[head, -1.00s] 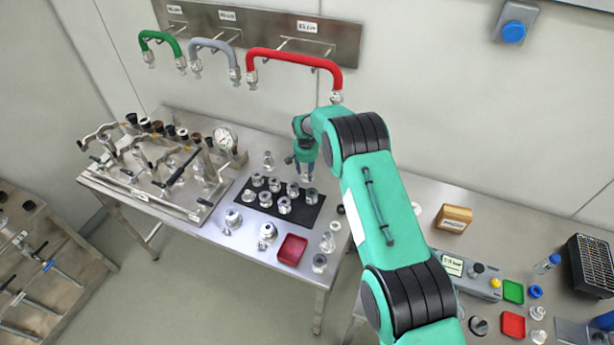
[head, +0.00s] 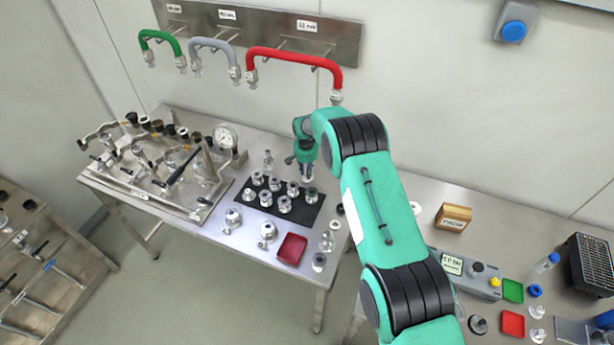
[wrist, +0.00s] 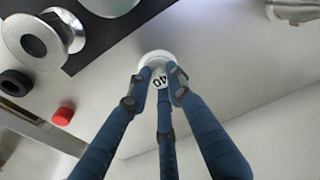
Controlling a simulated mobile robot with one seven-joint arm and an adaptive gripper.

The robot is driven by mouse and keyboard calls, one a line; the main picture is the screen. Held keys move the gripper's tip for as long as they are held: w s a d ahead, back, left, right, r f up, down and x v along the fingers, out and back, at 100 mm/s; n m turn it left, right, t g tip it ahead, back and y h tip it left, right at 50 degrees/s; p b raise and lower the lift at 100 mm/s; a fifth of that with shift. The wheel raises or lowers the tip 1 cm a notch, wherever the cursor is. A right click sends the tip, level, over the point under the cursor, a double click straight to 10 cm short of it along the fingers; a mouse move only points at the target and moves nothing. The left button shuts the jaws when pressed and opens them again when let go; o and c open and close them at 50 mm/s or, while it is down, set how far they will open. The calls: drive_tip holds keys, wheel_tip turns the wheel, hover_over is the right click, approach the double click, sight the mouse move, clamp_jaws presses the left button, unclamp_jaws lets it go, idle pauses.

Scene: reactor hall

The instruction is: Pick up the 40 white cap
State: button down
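The 40 white cap (wrist: 155,59) shows in the wrist view as a small pale round piece with a "40" label facing the camera. My gripper (wrist: 160,84) has its three blue fingers drawn together around the cap, with the tips against its sides. Whether the cap is touching the surface below cannot be told. In the head view, my gripper (head: 304,170) points down at the back right of the steel table (head: 190,225), just behind the black mat. The cap cannot be made out there.
The black mat (head: 302,215) with several metal fittings lies in front of my gripper. A red tray (head: 291,249) stands nearer the front edge. A pipe rig with a gauge (head: 226,138) is at left. A red cap (wrist: 62,117) and black ring (wrist: 15,82) lie nearby.

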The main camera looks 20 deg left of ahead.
idle(0.3)
wheel_tip(320, 180, up, 10)
drive_tip(key=b, duration=0.1)
drive_tip(key=shift+b, duration=0.35)
idle(0.3)
